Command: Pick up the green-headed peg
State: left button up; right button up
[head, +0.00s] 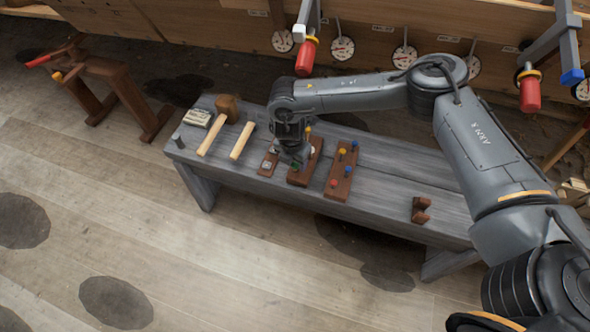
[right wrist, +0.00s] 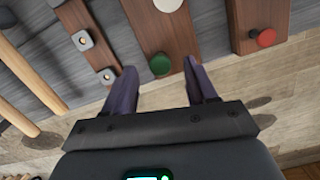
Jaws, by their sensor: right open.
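The green-headed peg (right wrist: 160,64) stands in a brown wooden board (right wrist: 150,30) in the right wrist view. A small part of its green head (head: 295,167) shows in the head view, beside my right gripper (head: 293,156). The right gripper (right wrist: 160,70) is open, one finger to the left of the green head and one to the right, with space visible on both sides. No contact with the peg shows. How far the fingertips stand above the board is hard to tell. My left gripper is not in view.
A pale-headed peg (right wrist: 167,4) shares the board. Another board with red (right wrist: 265,38), blue and yellow pegs is to the right. A narrow board with square metal pieces (right wrist: 84,40) and mallets (head: 242,140) are to the left.

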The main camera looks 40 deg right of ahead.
aim_at(295, 164)
jog(key=f, duration=0.1)
jog(key=f+b, duration=0.1)
jog(key=f, duration=0.1)
jog(key=shift+d+f+b, duration=0.1)
jog(key=shift+d+b, duration=0.15)
jog(key=shift+b, duration=0.05)
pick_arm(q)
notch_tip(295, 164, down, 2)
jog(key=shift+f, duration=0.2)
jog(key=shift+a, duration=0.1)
pick_arm(e)
grip_shut()
